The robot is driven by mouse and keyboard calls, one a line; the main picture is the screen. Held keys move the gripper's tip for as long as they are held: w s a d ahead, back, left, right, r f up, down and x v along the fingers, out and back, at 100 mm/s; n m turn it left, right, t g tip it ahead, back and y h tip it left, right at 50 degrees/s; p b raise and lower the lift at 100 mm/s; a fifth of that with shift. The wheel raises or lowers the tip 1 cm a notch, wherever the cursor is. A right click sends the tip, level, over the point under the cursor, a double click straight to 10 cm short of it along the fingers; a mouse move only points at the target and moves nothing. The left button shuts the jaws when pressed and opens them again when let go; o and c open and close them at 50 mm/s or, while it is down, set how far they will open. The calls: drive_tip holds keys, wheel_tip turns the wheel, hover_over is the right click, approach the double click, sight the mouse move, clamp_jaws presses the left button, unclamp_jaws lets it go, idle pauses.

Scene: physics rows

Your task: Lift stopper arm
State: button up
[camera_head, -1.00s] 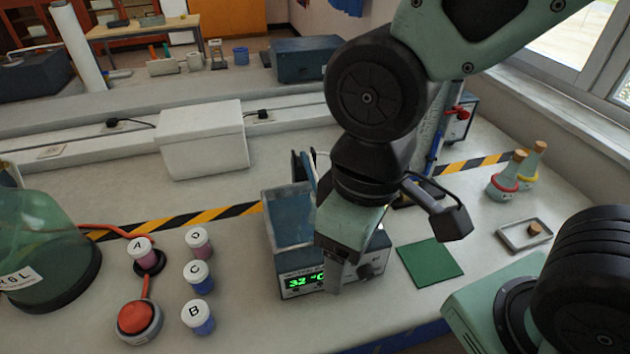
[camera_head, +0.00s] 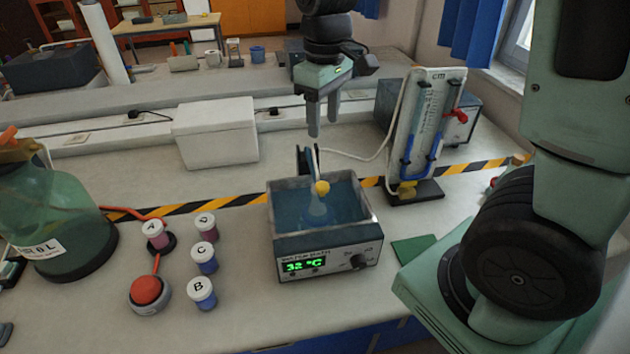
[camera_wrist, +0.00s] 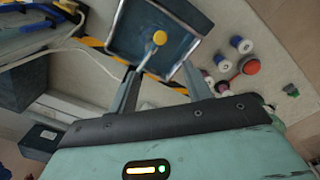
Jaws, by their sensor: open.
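The water bath (camera_head: 326,246) is a grey, blue-filled box with a green display reading about 32 °C. A flask with a yellow stopper (camera_head: 321,187) stands tilted in it; the stopper also shows in the wrist view (camera_wrist: 159,38). A dark upright piece with a pale blue-grey arm (camera_head: 308,160) rises at the bath's back edge; I cannot tell if it is the stopper arm. My gripper (camera_head: 323,125) is open and empty, fingers down, above and behind the bath, apart from it. In the wrist view, the open fingers (camera_wrist: 160,68) flank the view of the bath.
A manometer stand (camera_head: 420,140) with tubing rises to the right of the bath. A white box (camera_head: 217,135) stands behind left. Lettered jars, a red button (camera_head: 147,290) and a large green bottle (camera_head: 60,215) are to the left. A green mat (camera_head: 413,251) lies right.

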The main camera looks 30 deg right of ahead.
sight(323, 185)
wheel_tip(323, 185, down, 16)
drive_tip(key=shift+s+f+p, duration=0.1)
drive_tip(key=shift+p, duration=0.55)
